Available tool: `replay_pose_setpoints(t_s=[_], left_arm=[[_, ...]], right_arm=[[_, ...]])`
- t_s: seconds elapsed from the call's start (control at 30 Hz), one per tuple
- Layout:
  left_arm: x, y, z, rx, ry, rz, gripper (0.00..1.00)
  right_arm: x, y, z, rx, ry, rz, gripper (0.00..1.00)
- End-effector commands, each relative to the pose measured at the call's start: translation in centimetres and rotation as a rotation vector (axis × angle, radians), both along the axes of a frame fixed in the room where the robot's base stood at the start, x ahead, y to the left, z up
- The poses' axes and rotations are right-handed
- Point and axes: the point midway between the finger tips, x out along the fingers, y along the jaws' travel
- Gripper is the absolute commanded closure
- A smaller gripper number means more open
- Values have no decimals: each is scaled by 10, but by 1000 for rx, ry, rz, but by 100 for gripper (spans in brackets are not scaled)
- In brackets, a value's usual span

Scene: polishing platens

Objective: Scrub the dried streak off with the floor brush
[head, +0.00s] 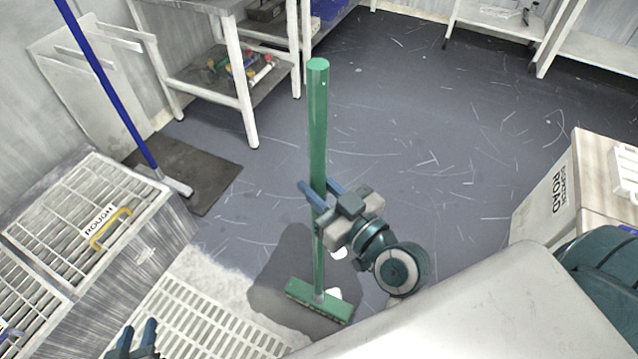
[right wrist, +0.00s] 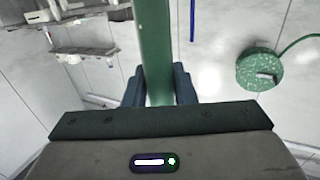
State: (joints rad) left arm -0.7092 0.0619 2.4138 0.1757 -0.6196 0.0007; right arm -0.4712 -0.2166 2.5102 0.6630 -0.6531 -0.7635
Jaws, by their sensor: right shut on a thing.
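The green floor brush stands nearly upright on the floor, with its long handle (head: 318,120) and its wide head (head: 319,301) at the bottom. My right gripper (head: 315,196) is shut around the lower half of the handle. In the right wrist view the handle (right wrist: 154,50) runs between its blue fingers. The brush head rests on a dark grey patch (head: 272,285). Small white marks (head: 338,254) show on this patch beside the handle and behind the head; I cannot tell whether they are the dried streak. My left gripper (head: 137,336) is at the bottom left, fingers apart and empty.
A blue-handled tool (head: 108,90) leans at the left above a dark mat (head: 196,170). A bin marked ROUGH (head: 165,205) and a pale floor grating (head: 200,318) lie left. A box marked ROAD (head: 548,195) stands right. The scratched floor (head: 430,130) behind is clear.

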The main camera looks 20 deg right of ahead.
Motion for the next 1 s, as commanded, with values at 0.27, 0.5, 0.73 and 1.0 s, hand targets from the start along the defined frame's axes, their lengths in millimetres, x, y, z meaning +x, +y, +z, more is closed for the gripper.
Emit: replay_pose_setpoints(t_s=[0.27,0.5,0.73,1.0], left_arm=[[0,0,16,0,0,0,67],[0,0,25,0,0,0,67],[0,0,25,0,0,0,67],[0,0,31,0,0,0,67]], right_arm=[[11,-13,4,-4,-1,3,100],[22,-25,3,-4,-1,1,100],[23,-27,2,1,-3,-1,100],[27,-31,4,-2,-3,1,100]])
